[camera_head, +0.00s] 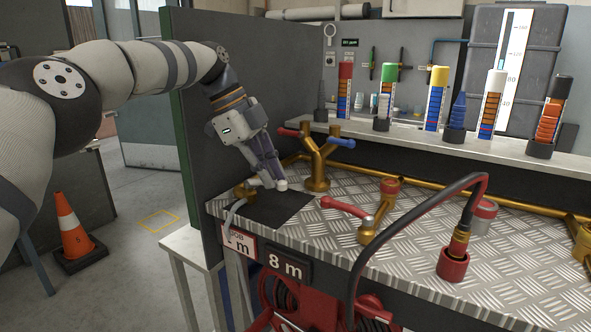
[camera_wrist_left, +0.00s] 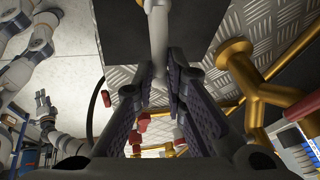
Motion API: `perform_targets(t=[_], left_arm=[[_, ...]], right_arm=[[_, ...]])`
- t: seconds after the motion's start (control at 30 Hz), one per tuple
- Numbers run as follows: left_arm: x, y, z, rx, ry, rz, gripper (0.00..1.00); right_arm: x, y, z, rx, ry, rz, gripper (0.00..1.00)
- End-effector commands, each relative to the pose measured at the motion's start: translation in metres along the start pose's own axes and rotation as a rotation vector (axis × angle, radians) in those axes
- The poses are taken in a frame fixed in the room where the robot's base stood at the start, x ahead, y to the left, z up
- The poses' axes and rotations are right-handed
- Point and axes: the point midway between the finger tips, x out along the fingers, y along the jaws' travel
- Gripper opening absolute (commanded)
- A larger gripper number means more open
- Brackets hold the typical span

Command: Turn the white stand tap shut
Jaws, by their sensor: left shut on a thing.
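The white stand tap has a brass body (camera_head: 245,190) at the left end of the metal bench, beside a dark mat. The rounded end of its white handle (camera_head: 282,185) shows just beyond my fingertips. My left gripper (camera_head: 275,182) reaches down over the mat and is shut on the handle. In the left wrist view the white handle (camera_wrist_left: 158,38) runs from the top edge to between the two dark fingers (camera_wrist_left: 160,85). The fingers hide part of the handle. A small grey gripper-like end (camera_wrist_left: 43,102), apparently my right one, shows there at the left; its jaws are too small to judge.
A brass Y-fitting (camera_head: 317,165) with red and blue levers stands close right of my gripper. Further right are a red-levered tap (camera_head: 367,228) and a black hose (camera_head: 410,208). A tall dark panel (camera_head: 205,125) stands behind my wrist.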

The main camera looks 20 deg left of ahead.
Motion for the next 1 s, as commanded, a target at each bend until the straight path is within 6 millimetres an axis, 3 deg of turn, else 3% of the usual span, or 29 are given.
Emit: perform_targets(t=[0.4,0.93,0.97,1.0], left_arm=[[0.0032,0.0072,0.0006,0.140,0.034,0.063,0.00],[0.0021,0.0086,0.0003,0.158,0.038,0.071,0.00],[0.0021,0.0086,0.0003,0.158,0.038,0.071,0.16],[0.0022,0.0086,0.0002,0.158,0.038,0.071,0.25]], right_arm=[[0.0135,0.0003,0.0054,-0.001,-0.031,0.002,0.40],[0.0141,0.0004,0.0057,-0.001,-0.033,0.002,0.40],[0.0141,0.0004,0.0057,-0.001,-0.033,0.002,0.40],[0.0141,0.0004,0.0057,-0.001,-0.033,0.002,0.40]])
